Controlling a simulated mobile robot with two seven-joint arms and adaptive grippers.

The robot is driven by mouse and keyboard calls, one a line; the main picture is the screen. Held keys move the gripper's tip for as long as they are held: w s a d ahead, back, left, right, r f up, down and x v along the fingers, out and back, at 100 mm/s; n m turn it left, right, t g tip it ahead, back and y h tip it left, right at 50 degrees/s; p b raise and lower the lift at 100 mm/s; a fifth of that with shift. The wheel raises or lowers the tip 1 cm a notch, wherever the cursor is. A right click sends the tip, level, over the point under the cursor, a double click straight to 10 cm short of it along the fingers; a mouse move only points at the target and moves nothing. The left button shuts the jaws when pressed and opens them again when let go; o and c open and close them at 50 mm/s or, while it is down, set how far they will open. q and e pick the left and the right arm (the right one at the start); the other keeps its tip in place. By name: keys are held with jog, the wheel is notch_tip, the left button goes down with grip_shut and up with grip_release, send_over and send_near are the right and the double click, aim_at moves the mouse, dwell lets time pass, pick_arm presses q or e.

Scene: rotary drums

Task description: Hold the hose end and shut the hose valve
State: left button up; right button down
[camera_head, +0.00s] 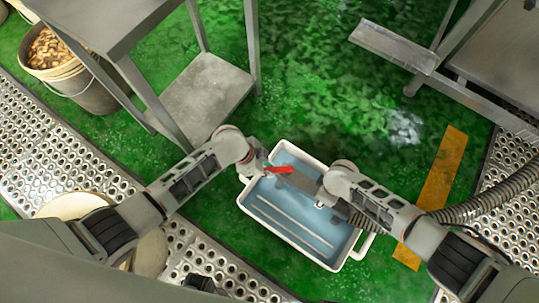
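A ribbed grey hose (490,205) comes in from the right and passes behind my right forearm. A grey hose-end fitting (303,184) lies over the white tub. The red valve handle (279,169) is at its left end. My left gripper (262,166) is at the left end of the red handle, very close to it or touching it. Its fingers are too small to tell if they are open or shut. My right gripper (324,195) is at the hose near the fitting, mostly hidden under my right wrist; its grip cannot be seen.
A white tub (250,205) with a blue inside and thin rails stands on the green floor below both grippers. A steel table (205,90) is at upper left, beside a bucket (85,90) of brown pieces. A steel bench (395,45) is at upper right. A yellow strip (440,175) marks the floor.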

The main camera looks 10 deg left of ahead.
pick_arm(q)
jog(key=shift+o, duration=1)
jog(key=shift+f, duration=0.1)
jog(key=shift+a+r, duration=0.15)
jog(key=shift+r, duration=0.15)
jog(key=v, duration=1.1)
jog(key=shift+r, duration=0.25)
jog(key=shift+s, duration=0.1)
